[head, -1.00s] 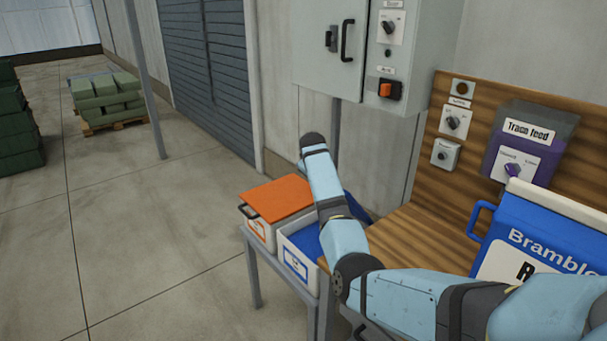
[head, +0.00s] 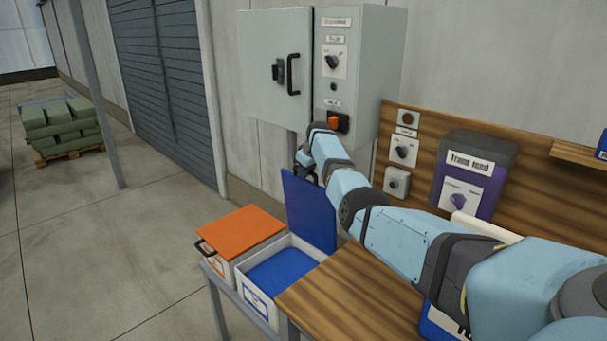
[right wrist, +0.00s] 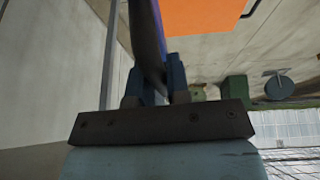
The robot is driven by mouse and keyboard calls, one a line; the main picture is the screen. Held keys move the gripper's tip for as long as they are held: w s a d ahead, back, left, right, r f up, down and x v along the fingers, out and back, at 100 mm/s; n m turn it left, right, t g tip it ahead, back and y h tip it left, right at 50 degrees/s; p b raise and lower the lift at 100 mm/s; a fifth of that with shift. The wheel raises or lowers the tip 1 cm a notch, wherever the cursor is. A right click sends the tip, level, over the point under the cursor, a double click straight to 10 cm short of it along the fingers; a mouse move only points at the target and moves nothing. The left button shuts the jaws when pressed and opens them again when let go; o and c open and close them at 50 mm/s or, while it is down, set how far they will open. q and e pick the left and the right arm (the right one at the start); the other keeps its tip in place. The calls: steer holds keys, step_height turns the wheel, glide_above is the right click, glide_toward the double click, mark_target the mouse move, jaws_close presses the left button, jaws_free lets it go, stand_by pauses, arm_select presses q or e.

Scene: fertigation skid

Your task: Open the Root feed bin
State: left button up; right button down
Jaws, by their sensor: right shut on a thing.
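A white bin (head: 270,306) with a blue inside and a blue-bordered label stands beside the wooden bench. Its blue lid (head: 308,212) stands up nearly vertical at the back, so the bin is open. The label is too small to read. My left gripper is not in view.
A second bin with a shut orange lid (head: 240,232) stands left of the open one. A grey cabinet (head: 275,70) hangs behind the arm. Open floor lies left.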

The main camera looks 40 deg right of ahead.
steer(key=shift+f, duration=0.1)
steer(key=c, duration=1.1)
jaws_free()
steer(key=shift+s+r, duration=0.15)
steer(key=shift+r, duration=0.35)
steer(key=v, duration=0.4)
steer(key=shift+s, duration=0.2)
steer(key=s+b, duration=0.2)
steer(key=s, duration=0.9)
steer(key=shift+s+a, duration=0.3)
